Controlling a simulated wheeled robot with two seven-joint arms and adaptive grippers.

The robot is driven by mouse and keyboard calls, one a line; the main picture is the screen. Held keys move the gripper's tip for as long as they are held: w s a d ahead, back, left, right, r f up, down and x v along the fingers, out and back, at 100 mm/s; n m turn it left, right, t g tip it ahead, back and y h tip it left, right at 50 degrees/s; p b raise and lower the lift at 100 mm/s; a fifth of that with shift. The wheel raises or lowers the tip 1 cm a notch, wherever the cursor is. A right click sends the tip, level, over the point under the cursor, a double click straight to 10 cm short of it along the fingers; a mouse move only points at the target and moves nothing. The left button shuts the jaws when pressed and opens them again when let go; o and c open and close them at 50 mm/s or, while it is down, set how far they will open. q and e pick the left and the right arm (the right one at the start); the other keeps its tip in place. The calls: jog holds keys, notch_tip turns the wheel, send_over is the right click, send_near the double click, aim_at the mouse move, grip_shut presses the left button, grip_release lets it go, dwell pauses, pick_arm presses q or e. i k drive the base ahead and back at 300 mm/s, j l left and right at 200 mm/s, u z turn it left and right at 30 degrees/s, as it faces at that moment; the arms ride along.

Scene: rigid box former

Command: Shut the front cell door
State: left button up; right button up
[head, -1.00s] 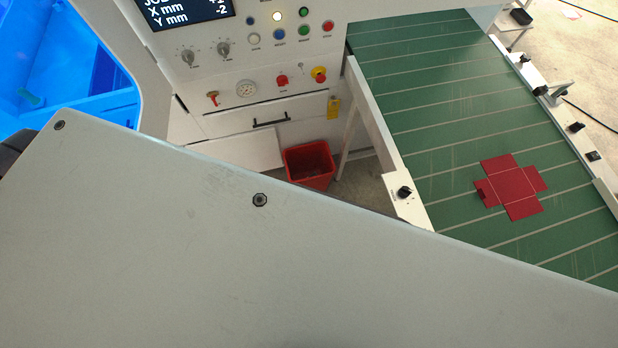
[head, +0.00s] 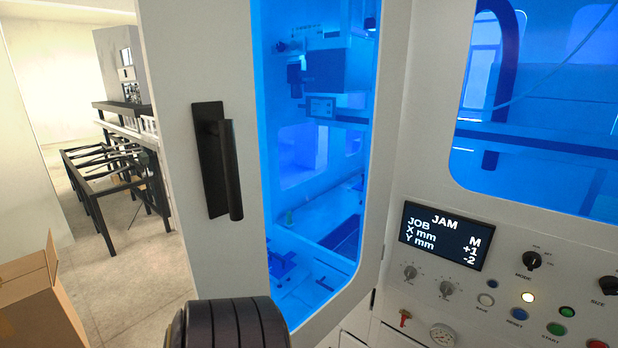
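The cell door (head: 170,130) is a white panel with a tall window, through which the blue-lit cell interior shows. It stands at an angle to the control face on its right, and its left edge is against the open room. Its black upright handle (head: 231,170) is on the left part of the panel. I cannot tell from this view how far the door is open. A black ribbed part (head: 228,322), probably of my own arm, is at the bottom in front of the door. Neither gripper shows.
The control panel (head: 517,285) at the right has knobs, lit buttons and a display (head: 443,236) reading JAM. A cardboard box (head: 38,308) stands at the lower left. A dark metal frame (head: 105,170) stands behind on the floor, with bare floor around it.

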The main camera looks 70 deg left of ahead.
aim_at(277, 122)
jog(key=j+u, duration=0.15)
jog(key=u, duration=1.75)
jog(key=k+l+u, duration=0.2)
jog(key=i+j, duration=0.1)
